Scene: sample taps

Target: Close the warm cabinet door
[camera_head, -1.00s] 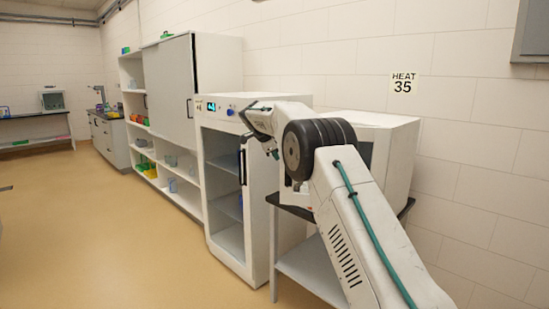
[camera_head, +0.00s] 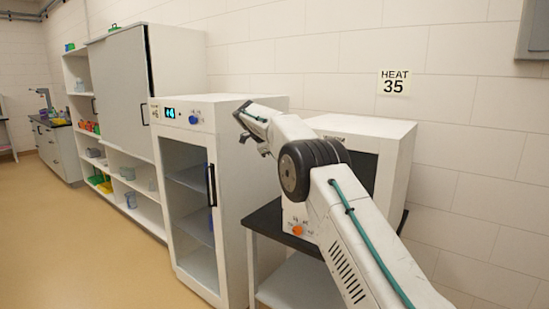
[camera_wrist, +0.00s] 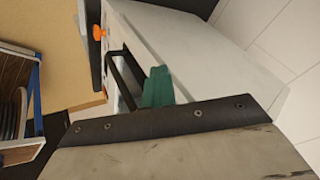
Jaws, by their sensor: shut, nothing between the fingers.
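The tall white cabinet (camera_head: 240,120) with a lit display looks like the warm cabinet. Its glass door (camera_head: 190,222) has a black upright handle (camera_head: 211,185) near the right edge. The door looks about in line with the cabinet front, but I cannot tell whether a small gap remains. Shelves show through the glass. My gripper (camera_head: 243,122) is in front of the cabinet's upper right side in the head view, apart from the handle. In the wrist view its teal fingers (camera_wrist: 158,84) are together and empty.
A white box-shaped appliance (camera_head: 400,150) with an orange knob (camera_head: 297,230) stands on a black-topped table (camera_head: 262,216), partly behind my arm. The wrist view shows the knob (camera_wrist: 99,32) and a black handle-like bar (camera_wrist: 122,75). Floor (camera_head: 90,250) at the left is clear.

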